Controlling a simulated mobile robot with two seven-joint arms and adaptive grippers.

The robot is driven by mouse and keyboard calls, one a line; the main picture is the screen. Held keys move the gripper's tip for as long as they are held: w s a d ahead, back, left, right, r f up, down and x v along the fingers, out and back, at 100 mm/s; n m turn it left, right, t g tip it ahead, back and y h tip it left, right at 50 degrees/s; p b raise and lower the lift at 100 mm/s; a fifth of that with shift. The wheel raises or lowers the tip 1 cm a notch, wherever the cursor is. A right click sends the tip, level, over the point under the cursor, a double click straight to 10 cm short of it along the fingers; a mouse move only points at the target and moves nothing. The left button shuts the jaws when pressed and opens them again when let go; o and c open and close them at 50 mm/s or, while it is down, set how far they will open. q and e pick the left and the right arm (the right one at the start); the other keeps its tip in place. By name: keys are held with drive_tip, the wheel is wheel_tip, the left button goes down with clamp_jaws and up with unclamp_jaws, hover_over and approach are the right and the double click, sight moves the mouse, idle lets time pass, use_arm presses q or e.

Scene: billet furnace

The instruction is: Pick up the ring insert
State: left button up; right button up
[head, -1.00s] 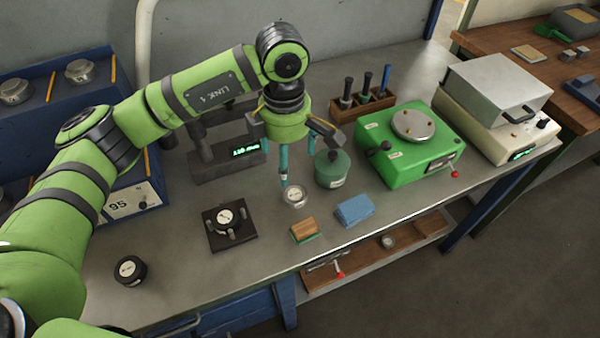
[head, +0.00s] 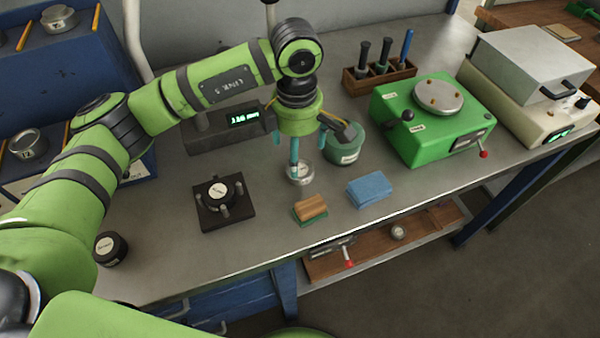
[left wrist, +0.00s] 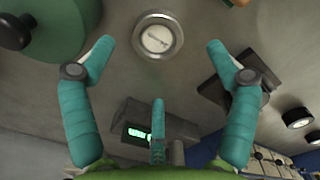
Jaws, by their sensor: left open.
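The ring insert (head: 299,174), a small round silver piece with a pale labelled face, lies flat on the grey bench. In the left wrist view the ring insert (left wrist: 158,37) sits at top centre, between the tips of two spread teal fingers, with a third finger lower down. My left gripper (head: 302,160) is open and points down over it, with no clear contact visible. One finger partly hides the insert in the head view. My right gripper is not in view.
A black fixture (head: 209,217) stands left of the insert, and a green lidded pot (head: 345,153) close right. A brush block (head: 311,208) and blue cloths (head: 369,190) lie near the front edge. A green machine (head: 432,137) and a display unit (head: 210,140) stand farther off.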

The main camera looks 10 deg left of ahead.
sight(300, 171)
use_arm(q)
drive_tip(key=shift+s+f, duration=0.1)
drive_tip(key=shift+f, duration=0.2)
wheel_tip(300, 171, down, 5)
drive_tip(key=shift+d+r+p, duration=0.15)
drive_tip(key=shift+r+p, duration=0.05)
drive_tip(key=shift+p, duration=1)
drive_tip(key=shift+f, duration=0.25)
drive_tip(key=c, duration=1.7)
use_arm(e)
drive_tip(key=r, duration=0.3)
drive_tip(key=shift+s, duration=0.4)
